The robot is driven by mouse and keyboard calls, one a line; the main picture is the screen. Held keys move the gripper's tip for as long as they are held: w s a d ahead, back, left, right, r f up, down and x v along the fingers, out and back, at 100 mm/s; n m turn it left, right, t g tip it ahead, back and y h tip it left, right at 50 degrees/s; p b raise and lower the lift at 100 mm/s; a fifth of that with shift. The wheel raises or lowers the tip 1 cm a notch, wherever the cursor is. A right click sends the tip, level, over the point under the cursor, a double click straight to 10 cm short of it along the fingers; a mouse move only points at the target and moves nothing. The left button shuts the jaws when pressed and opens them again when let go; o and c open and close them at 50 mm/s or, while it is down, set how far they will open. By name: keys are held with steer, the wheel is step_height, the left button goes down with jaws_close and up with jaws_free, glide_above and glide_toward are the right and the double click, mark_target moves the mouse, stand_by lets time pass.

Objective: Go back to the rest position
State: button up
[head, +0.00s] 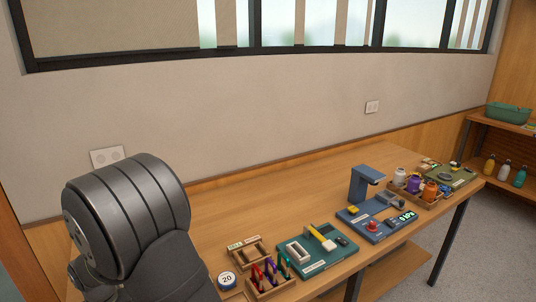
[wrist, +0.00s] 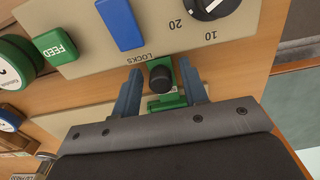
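My gripper (wrist: 160,80) shows in the wrist view with its two blue-grey fingers spread apart. A black knob (wrist: 161,78) on a green latch-like part (wrist: 167,101) lies between the fingers in the picture, with gaps on both sides. The word LOCKS is printed beside it on a beige panel (wrist: 90,62). I cannot tell how far the fingertips are from the knob. Nothing is visibly held. In the head view my dark grey arm fills the lower left, and the gripper is hidden.
The panel also bears a green FEED button (wrist: 56,46), a blue block (wrist: 120,24) and a dial (wrist: 209,6). In the head view the wooden bench (head: 300,187) holds a teal tray (head: 302,268), a blue station (head: 368,222) and a bottle crate (head: 427,203). The bench's back strip is clear.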

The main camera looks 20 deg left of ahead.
steer(key=o, duration=1.3)
steer(key=shift+y, duration=0.4)
steer(key=r, duration=0.1)
steer(key=a+r, duration=0.1)
steer(key=r, duration=0.3)
steer(key=shift+s+a, duration=0.15)
steer(key=shift+a, duration=0.15)
steer(key=w+d+r+m, duration=0.1)
steer(key=d+r+m, duration=0.4)
steer(key=r, duration=0.5)
steer(key=d+r+m, duration=0.3)
steer(key=r+m, duration=0.4)
steer(key=r, duration=0.2)
steer(key=w+d+r+m, duration=0.1)
steer(key=d+r+m, duration=0.4)
steer(key=r, duration=0.5)
steer(key=shift+m+h, duration=0.4)
steer(key=shift+m, duration=0.1)
steer(key=f, duration=0.3)
steer(key=a+f, duration=0.1)
steer(key=f, duration=0.6)
steer(key=shift+s+a, duration=0.15)
steer(key=shift+r, duration=0.1)
step_height(320, 180, up, 10)
steer(key=shift+f, duration=0.1)
